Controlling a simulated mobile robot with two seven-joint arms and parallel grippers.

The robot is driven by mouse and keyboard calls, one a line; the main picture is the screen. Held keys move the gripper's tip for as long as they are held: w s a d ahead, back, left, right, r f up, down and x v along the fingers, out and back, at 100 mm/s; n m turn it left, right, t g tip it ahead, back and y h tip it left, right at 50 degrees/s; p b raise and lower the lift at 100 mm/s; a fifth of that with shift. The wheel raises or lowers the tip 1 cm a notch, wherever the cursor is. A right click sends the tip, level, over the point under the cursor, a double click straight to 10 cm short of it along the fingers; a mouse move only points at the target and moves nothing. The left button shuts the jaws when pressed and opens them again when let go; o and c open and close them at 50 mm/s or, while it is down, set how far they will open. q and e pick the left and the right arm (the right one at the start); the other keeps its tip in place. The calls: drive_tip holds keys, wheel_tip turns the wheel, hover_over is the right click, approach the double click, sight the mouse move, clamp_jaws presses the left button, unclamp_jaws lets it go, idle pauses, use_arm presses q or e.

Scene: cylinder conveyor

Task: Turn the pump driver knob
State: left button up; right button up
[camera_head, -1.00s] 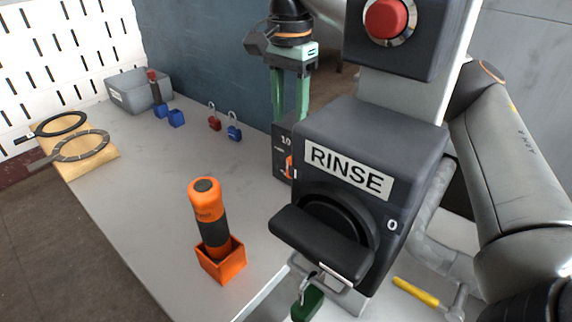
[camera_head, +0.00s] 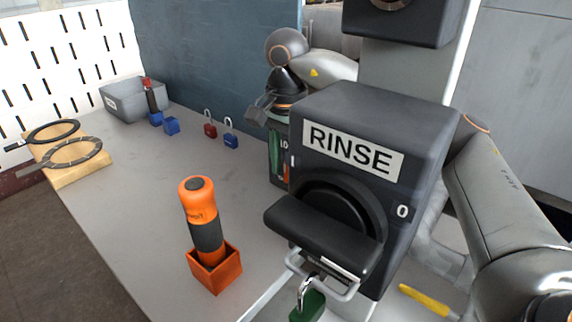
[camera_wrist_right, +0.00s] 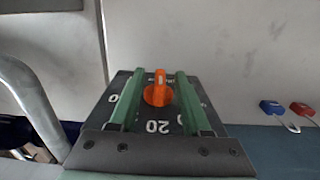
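The orange pump driver knob (camera_wrist_right: 158,92) sits on a dark dial plate (camera_wrist_right: 115,85) with white numbers in the right wrist view. In the head view, a sliver of the knob (camera_head: 286,171) shows at the left edge of the RINSE box, which hides most of the dial. My right gripper (camera_wrist_right: 158,74) is open, its two green fingers on either side of the knob with a gap to each. In the head view, the right gripper (camera_head: 274,152) is partly hidden behind the RINSE box. My left gripper is not in view.
The RINSE box (camera_head: 430,130) with its black handle (camera_head: 318,238) blocks the view in front of the dial. An orange-and-black tool (camera_head: 203,220) stands in an orange holder (camera_head: 216,270). Blue and red padlocks (camera_head: 210,130) lie farther back. The grey tabletop (camera_head: 130,190) is largely clear.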

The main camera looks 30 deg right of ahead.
clamp_jaws()
idle(0.3)
drive_tip(key=g+p, duration=0.1)
drive_tip(key=p, duration=0.4)
drive_tip(key=shift+w+a+r+g+h+p, duration=0.1)
drive_tip(key=shift+w+r+g+h+p, duration=0.1)
drive_tip(key=shift+r+g+h+p, duration=0.15)
drive_tip(key=shift+p, duration=0.4)
drive_tip(key=shift+w+f+g+p, duration=0.1)
drive_tip(key=shift+f+g+p, duration=0.15)
drive_tip(key=shift+g+p, duration=0.2)
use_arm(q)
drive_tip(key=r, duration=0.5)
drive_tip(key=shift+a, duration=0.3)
use_arm(e)
drive_tip(key=shift+f, duration=0.1)
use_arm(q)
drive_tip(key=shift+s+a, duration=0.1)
